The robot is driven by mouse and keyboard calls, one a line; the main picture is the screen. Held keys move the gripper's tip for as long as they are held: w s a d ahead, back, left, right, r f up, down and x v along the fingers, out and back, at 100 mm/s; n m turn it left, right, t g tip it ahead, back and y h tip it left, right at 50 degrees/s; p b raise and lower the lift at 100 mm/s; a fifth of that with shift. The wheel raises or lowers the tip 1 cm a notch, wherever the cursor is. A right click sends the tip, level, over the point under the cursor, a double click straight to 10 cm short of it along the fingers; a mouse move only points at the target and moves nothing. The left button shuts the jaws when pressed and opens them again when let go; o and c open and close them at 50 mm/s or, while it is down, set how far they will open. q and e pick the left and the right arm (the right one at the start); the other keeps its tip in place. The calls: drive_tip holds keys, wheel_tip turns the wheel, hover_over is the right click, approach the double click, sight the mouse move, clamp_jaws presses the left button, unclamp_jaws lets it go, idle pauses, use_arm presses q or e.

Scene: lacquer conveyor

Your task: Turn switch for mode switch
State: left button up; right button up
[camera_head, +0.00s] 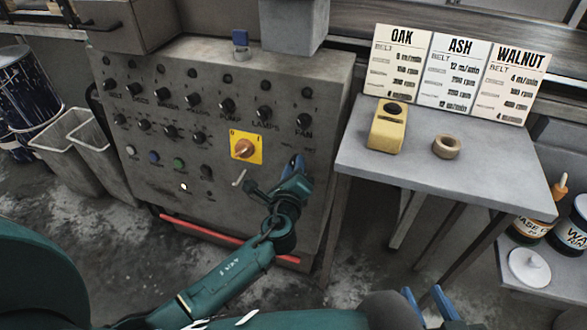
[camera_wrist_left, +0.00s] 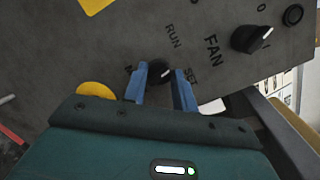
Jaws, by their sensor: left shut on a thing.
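The mode switch is a small black knob (camera_wrist_left: 160,72) on the grey control panel (camera_head: 150,75). In the left wrist view the labels RUN and SET show beside it, and a third label is mostly hidden. A small white mark shows on the knob, but its exact setting is hard to tell. My left gripper (camera_wrist_left: 161,82) has its blue fingers on both sides of the knob, shut on it. In the head view my left gripper (camera_head: 298,165) hides the knob. My right gripper (camera_head: 428,305) is at the bottom edge, its blue fingers apart and empty.
Several black knobs, including the FAN knob (camera_wrist_left: 250,39), sit near the switch. A yellow plate with an orange rotary knob (camera_head: 244,148) is left of my gripper. The grey table (camera_head: 480,165) holds a yellow device (camera_head: 387,128), a tape roll (camera_head: 447,146) and cards.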

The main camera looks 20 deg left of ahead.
use_arm(q)
drive_tip(key=shift+w+r+n+g, duration=0.15)
drive_tip(key=shift+n+g, duration=0.15)
drive_tip(key=shift+n, duration=1.5)
drive_tip(key=o, duration=1)
drive_tip(key=shift+c, duration=0.2)
